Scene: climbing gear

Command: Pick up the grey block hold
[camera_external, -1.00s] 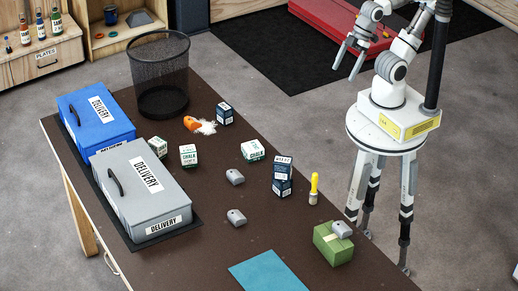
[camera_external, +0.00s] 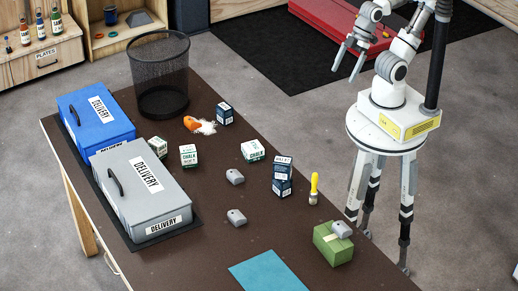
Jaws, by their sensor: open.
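Three similar small grey holds show in the external view. One grey hold (camera_external: 235,177) lies on the brown table near its middle. A second grey hold (camera_external: 236,217) lies nearer the front. A third grey hold (camera_external: 341,229) sits on top of a green box (camera_external: 331,246) at the right edge of the table. I cannot tell which one is the block hold. My gripper (camera_external: 349,66) is open and empty, raised at the upper right beyond the table, well apart from all the holds.
Grey (camera_external: 150,205) and blue (camera_external: 75,135) delivery boxes stand at the left. A mesh bin (camera_external: 160,85) stands at the back. Chalk boxes (camera_external: 188,155), stacked navy boxes (camera_external: 282,177), a yellow-handled brush (camera_external: 314,188) and spilled chalk (camera_external: 206,127) lie about. A teal mat (camera_external: 268,272) is at the front.

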